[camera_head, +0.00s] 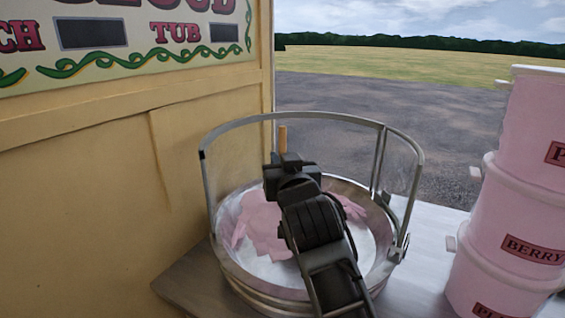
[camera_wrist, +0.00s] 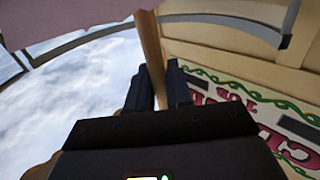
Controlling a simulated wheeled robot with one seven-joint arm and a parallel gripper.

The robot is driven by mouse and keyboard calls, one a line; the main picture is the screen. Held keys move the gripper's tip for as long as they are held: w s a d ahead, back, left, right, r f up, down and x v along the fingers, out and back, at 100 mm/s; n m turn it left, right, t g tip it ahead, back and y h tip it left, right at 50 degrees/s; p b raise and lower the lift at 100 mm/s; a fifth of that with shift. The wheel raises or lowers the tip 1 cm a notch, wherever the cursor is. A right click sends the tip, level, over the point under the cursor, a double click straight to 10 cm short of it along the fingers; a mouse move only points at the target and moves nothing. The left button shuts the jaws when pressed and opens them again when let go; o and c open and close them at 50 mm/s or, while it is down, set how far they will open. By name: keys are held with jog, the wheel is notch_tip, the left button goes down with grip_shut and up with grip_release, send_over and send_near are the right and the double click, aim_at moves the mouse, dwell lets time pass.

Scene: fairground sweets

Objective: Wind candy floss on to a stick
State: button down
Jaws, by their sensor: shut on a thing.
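My gripper (camera_head: 290,165) is over the floss machine bowl (camera_head: 262,294) in the head view, with my arm reaching in from the front. In the wrist view my gripper (camera_wrist: 160,88) is shut on a wooden stick (camera_wrist: 149,42). The stick's top end (camera_head: 283,138) stands up just behind the gripper in the head view. Pink candy floss (camera_head: 258,225) shows below the gripper inside the bowl, and a pink mass (camera_wrist: 75,15) fills the upper left of the wrist view. My gripper and arm hide the bowl's middle and the lower stick.
A clear guard with a metal rail (camera_head: 335,117) rings the back of the bowl. Stacked pink tubs (camera_head: 520,190) stand close on the right. A cream wall with a painted sign (camera_head: 120,40) rises on the left. The counter (camera_head: 425,240) has a bare strip between bowl and tubs.

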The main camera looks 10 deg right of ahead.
jog(key=s+r+m+g+h+b, duration=0.1)
jog(key=s+m+h+b, duration=0.5)
jog(key=s, duration=1.3)
jog(key=h+b, duration=0.2)
jog(key=h, duration=0.1)
jog(key=shift+s+a+r+g, duration=0.25)
jog(key=shift+s+a+g, duration=0.05)
jog(key=shift+a+g, duration=0.1)
jog(key=shift+f, duration=0.1)
